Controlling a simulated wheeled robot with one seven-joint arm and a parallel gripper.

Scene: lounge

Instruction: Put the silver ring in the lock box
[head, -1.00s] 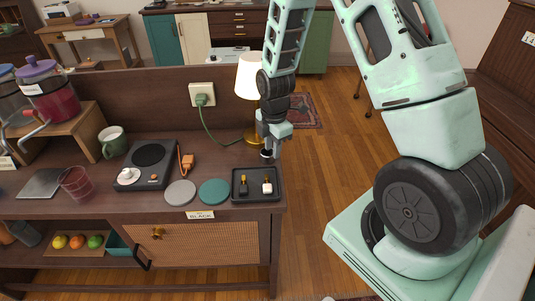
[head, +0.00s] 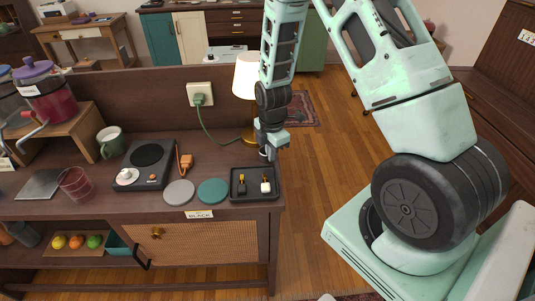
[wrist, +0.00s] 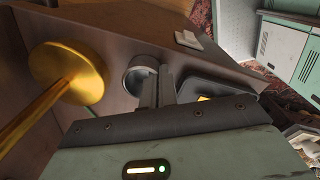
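My gripper (head: 268,153) hangs over the back right of the dark sideboard, just behind the black tray, pointing down. In the wrist view its two fingers (wrist: 157,88) are close together, beside a small round grey metal cup-like thing (wrist: 140,76) with an open top. One finger overlaps its right edge; I cannot tell if they touch. In the head view this thing is mostly hidden by my gripper. I cannot make out a silver ring for sure, nor any lock box.
A brass lamp (head: 250,134) stands close behind my gripper. Open floor (head: 320,190) is to the right.

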